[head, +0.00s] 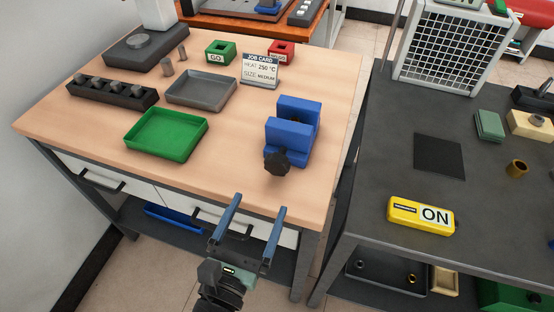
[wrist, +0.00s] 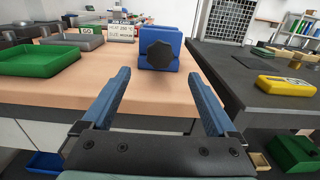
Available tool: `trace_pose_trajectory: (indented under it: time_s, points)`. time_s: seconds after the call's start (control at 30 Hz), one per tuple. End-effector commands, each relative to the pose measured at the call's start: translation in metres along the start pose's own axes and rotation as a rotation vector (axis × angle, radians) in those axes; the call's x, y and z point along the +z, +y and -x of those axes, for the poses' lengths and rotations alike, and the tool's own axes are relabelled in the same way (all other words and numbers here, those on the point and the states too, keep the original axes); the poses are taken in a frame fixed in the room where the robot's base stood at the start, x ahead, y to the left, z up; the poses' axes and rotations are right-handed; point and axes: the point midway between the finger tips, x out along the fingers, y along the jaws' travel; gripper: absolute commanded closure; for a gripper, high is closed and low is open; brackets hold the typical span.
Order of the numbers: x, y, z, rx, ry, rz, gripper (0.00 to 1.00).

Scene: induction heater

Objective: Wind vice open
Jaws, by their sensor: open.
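A blue vice (head: 294,122) stands on the right part of the wooden bench, near its front right edge. Its black star-shaped knob (head: 277,161) faces the front of the bench. In the wrist view the vice (wrist: 175,41) and its knob (wrist: 160,55) are straight ahead, above and between my finger lines. My gripper (head: 257,203) is open and empty, in front of the bench edge and apart from the knob. The gripper (wrist: 161,95) also shows in the wrist view with its two blue fingers wide apart. The gap between the vice jaws is partly hidden.
A green tray (head: 166,151), a grey tray (head: 202,103) and a job card (head: 260,69) stand left of and behind the vice. A dark table (head: 380,190) with a yellow ON device (head: 420,229) is at the right. The bench front (head: 190,185) near the knob is clear.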

Motion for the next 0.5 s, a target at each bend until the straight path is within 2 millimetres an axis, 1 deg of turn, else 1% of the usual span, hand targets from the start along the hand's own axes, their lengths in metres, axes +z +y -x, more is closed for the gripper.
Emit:
trace_pose_trajectory:
  time_s: [0.03,0.3,0.5]
  points:
    - [0.003,0.0,-0.009,-0.001,-0.004,0.0,0.07]
    - [0.005,0.0,-0.066,-0.001,-0.007,0.002,0.07]
    - [0.004,0.0,-0.099,0.0,-0.006,0.003,0.07]
